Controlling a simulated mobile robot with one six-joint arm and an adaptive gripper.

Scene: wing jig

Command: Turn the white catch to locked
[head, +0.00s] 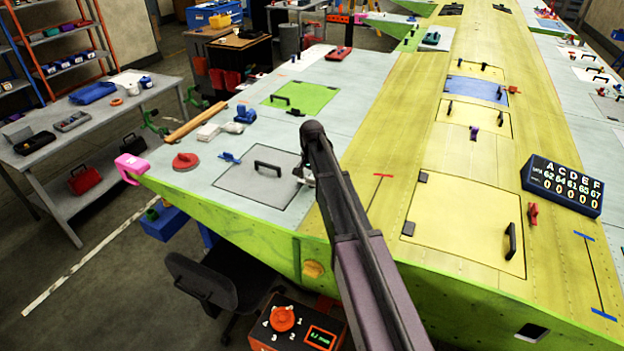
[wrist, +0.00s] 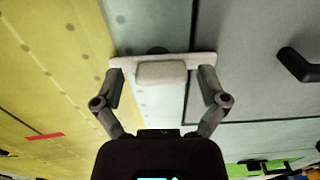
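The white catch (wrist: 161,72) shows in the wrist view as a pale crossbar with a raised block in its middle, beside the grey panel (wrist: 247,75). My gripper (wrist: 160,84) is open, with one finger near each end of the crossbar. I cannot tell whether the fingertips touch it. In the head view my gripper (head: 307,177) is low over the wing, at the right edge of the grey panel (head: 258,180). My arm hides most of that spot, and the catch cannot be made out there. Its lock marking is not visible.
A black handle (head: 267,168) stands on the grey panel; it also shows right of my gripper in the wrist view (wrist: 298,65). A blue clamp (head: 229,157) and a red disc (head: 186,161) lie to the left. A yellow panel (head: 465,220) lies to the right.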

